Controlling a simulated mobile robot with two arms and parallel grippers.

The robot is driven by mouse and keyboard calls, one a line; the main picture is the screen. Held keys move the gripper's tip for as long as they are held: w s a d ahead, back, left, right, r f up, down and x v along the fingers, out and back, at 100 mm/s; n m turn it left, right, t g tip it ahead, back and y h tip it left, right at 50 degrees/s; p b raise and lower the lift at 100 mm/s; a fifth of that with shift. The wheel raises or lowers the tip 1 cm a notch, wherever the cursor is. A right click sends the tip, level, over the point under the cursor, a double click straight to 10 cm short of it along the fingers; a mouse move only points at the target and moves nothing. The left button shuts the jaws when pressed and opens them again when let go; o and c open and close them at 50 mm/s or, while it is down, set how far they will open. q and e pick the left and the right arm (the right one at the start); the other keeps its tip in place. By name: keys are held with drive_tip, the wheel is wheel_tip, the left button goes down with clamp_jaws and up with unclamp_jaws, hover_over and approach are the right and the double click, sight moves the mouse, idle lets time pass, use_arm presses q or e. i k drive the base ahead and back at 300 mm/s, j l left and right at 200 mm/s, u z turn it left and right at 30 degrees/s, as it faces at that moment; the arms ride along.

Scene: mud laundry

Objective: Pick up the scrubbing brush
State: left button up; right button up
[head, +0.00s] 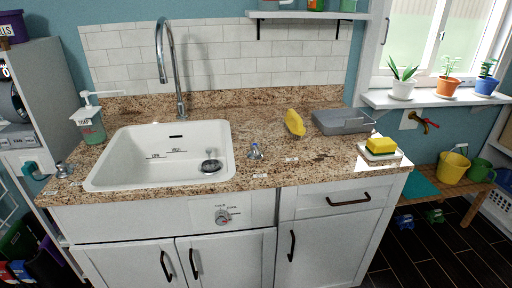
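A yellow object (294,122), which looks like the scrubbing brush, rests on the speckled countertop (270,155) right of the sink. It stands tilted close to the grey tray at the back. Its bristles cannot be made out. A yellow and green sponge (381,145) sits on a small white dish (366,154) farther right, near the counter's front right corner. Neither of my grippers is in the head view.
The white sink (135,172) fills the left of the counter, with a tall faucet (161,55) behind. A soap bottle (90,125) stands at the left. A grey tray (343,121) lies behind the sponge.

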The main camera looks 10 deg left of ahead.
sight(293, 122)
drive_tip(key=i+u, duration=0.25)
drive_tip(key=i, duration=0.15)
drive_tip(key=i+l+u, duration=0.3)
drive_tip(key=i, duration=0.15)
drive_tip(key=j, duration=0.1)
